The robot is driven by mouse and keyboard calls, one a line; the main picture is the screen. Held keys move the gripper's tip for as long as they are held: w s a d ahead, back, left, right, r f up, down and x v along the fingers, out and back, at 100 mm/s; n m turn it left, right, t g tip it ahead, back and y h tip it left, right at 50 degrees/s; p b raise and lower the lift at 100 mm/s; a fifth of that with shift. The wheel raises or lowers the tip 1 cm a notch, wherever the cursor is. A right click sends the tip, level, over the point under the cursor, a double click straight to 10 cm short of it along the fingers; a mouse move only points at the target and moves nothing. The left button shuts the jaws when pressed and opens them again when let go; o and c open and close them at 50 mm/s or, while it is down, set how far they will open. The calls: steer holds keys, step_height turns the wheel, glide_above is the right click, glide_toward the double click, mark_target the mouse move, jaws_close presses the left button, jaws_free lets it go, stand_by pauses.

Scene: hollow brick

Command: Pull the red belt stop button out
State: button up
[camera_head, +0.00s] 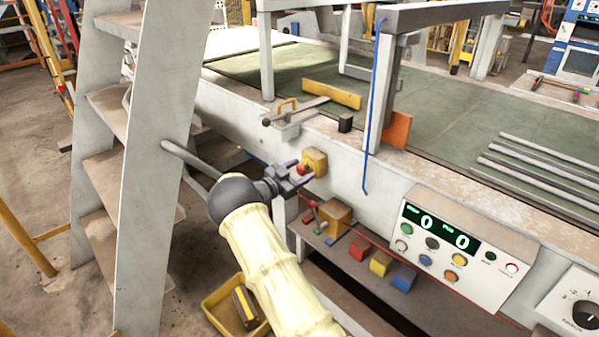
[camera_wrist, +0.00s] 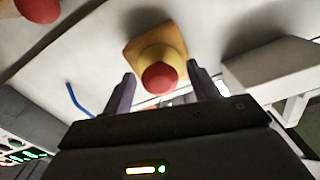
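The red belt stop button (camera_wrist: 160,77) sits on a yellow box on the side wall of the belt frame. In the head view the red button (camera_head: 302,169) and its yellow box (camera_head: 315,162) show just beyond my gripper (camera_head: 304,173). In the wrist view my gripper (camera_wrist: 160,88) is open, with one finger on each side of the red button. The fingers look apart from the button, with a gap on both sides. Whether the fingertips reach past the button's head is hard to tell.
A control panel (camera_head: 455,243) with green digits is to the right. A shelf below holds a brown box (camera_head: 336,216) and red, yellow and blue blocks (camera_head: 380,263). A blue cord (camera_head: 375,100) hangs from the frame post. Steps (camera_head: 157,130) stand left of my arm.

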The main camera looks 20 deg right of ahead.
steer(key=b+v, duration=0.1)
steer(key=v, duration=1.6)
steer(key=shift+a, duration=0.2)
